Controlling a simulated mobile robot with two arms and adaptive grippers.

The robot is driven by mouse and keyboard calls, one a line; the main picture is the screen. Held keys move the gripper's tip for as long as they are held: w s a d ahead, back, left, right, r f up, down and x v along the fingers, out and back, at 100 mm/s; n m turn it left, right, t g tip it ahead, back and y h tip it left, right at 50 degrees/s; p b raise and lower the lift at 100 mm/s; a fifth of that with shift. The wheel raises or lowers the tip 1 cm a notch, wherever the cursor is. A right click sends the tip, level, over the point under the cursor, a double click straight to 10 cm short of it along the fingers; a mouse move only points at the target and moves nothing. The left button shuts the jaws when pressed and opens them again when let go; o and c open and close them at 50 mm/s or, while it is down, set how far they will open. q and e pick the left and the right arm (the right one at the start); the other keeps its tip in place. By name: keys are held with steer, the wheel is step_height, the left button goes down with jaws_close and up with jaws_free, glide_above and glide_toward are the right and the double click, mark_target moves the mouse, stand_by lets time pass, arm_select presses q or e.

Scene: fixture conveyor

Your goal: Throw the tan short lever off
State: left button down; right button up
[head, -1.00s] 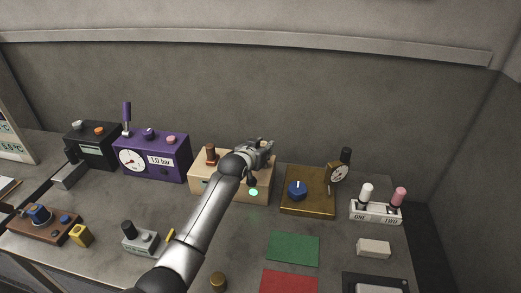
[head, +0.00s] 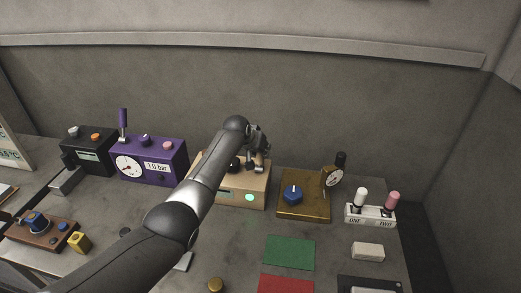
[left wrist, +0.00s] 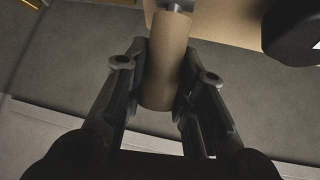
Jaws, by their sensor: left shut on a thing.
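The tan box (head: 230,197) stands on the middle of the bench, with a lit green lamp (head: 250,197) on its front. My left gripper (head: 262,165) is over the right part of its top in the head view. In the left wrist view, the tan short lever (left wrist: 168,70) is a plain cylinder on a metal stem. It lies between the two fingers of my left gripper (left wrist: 167,65), which are shut on it. In the head view, my arm and gripper hide the lever and much of the box top. My right gripper is not in view.
A purple box (head: 150,172) with a gauge stands left of the tan box. A brass-coloured box (head: 304,207) with a blue knob is close on its right. A two-lever white block (head: 370,215) stands farther right. Green (head: 290,253) and red (head: 286,283) mats lie in front.

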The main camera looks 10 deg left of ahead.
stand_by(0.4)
arm_select(q)
steer(key=c, duration=1.2)
jaws_free()
steer(key=shift+w+f, duration=0.1)
steer(key=shift+o, duration=0.2)
steer(key=shift+r, duration=0.2)
steer(key=shift+s+r, duration=0.2)
steer(key=shift+s, duration=0.1)
steer(key=v, duration=1.1)
steer(key=shift+s+a+f, duration=0.1)
steer(key=shift+s, duration=0.05)
